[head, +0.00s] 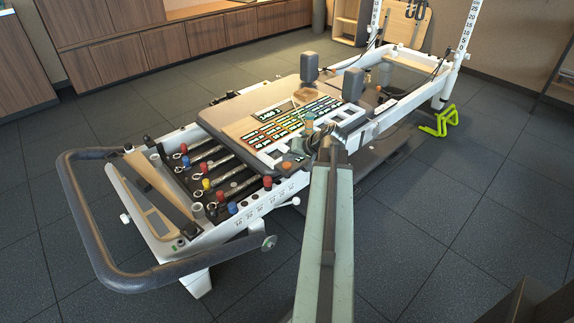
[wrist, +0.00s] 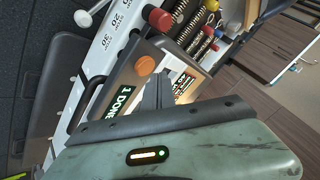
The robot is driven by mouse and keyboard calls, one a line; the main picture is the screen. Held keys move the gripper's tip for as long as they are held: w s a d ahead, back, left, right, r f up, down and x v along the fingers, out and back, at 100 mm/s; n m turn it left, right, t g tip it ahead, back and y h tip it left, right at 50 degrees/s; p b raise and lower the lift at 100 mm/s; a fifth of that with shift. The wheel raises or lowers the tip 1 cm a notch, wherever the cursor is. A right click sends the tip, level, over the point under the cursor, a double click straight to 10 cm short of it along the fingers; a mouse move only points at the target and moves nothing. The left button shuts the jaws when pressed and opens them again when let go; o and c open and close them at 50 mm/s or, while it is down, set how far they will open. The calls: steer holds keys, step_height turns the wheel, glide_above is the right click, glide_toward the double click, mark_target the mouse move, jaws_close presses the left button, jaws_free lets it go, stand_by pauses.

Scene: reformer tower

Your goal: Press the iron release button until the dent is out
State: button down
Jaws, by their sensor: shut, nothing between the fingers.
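A round orange button (wrist: 145,65) sits on the panel of the reformer machine in the wrist view. It also shows near the panel's front edge in the head view (head: 287,165). I cannot read a label naming it as the iron release. A lit display (wrist: 117,103) beside it reads "1 DONE". My gripper (wrist: 167,78) is shut and empty, its tips just right of the button and apart from it in the picture. In the head view, my gripper (head: 318,136) is over the panel, partly hidden by my arm. No dent can be made out.
Two grey upright pads (head: 309,67) stand behind. A grey rail (head: 85,215) loops at the front left. Open floor (head: 480,220) lies right.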

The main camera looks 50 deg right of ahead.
mark_target(289, 165)
stand_by(0.4)
steer(key=shift+f+b, duration=0.4)
steer(key=shift+f+b, duration=0.6)
stand_by(0.6)
steer(key=shift+r, duration=0.1)
steer(key=shift+r+p, duration=0.95)
steer(key=shift+p, duration=0.1)
step_height(289, 165, up, 5)
steer(key=p, duration=0.5)
steer(key=shift+r, duration=0.1)
